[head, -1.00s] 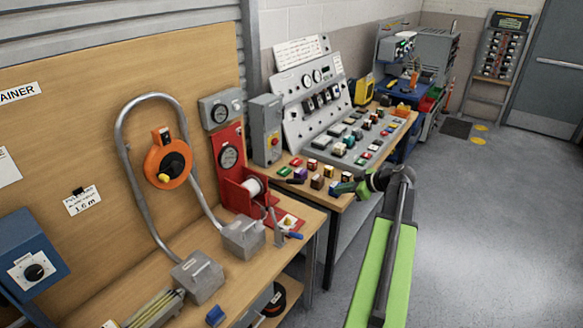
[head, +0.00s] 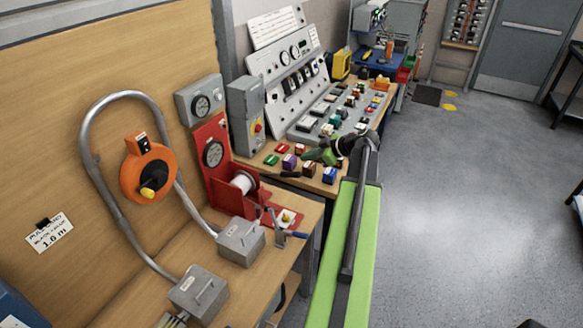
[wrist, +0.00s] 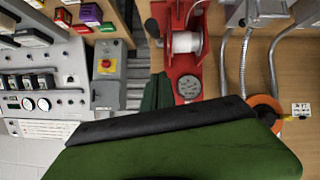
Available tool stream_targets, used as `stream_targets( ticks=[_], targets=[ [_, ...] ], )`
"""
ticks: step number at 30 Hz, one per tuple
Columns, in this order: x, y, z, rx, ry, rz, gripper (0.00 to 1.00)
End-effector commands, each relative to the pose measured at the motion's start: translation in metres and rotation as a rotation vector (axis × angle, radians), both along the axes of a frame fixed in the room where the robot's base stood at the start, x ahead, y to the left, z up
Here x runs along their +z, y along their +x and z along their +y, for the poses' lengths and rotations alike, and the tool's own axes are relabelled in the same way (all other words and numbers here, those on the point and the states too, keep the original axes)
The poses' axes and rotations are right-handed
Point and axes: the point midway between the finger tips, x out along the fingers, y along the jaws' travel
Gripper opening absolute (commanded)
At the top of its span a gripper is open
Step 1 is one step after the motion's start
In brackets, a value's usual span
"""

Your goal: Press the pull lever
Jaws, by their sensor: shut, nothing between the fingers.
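The red pulling stand (head: 207,158) with a round gauge and a white spool (head: 243,183) stands on the wooden bench. I take this as the pull lever. My gripper (head: 314,155) is shut and empty. In the head view it appears above and right of the lever, apart from it. The wrist view shows the red stand (wrist: 186,65) inverted, beyond my green gripper (wrist: 158,92); the lever is unclear there.
Two grey boxes (head: 198,293) with a bent conduit sit left of the stand. An orange reel (head: 148,173) hangs on the board. A control console (head: 310,95) and several coloured button blocks stand behind. Open floor (head: 460,220) lies to the right.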

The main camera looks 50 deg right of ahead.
Motion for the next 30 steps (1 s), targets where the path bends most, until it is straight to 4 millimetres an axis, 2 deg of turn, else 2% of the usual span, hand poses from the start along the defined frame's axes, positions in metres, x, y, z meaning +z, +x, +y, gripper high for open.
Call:
stream_targets(
  ticks=[8, 21, 25, 30],
  targets=[
    [-0.013, 0.014, 0.003, 0.002, 0.0, 0.0, 0.0],
    [-0.069, 0.083, 0.018, 0.001, 0.0, 0.0, 0.0],
    [-0.091, 0.073, 0.009, -0.001, 0.0, 0.0, 0.0],
    [-0.095, 0.069, 0.006, -0.001, 0.001, 0.0, 0.0]
  ],
)
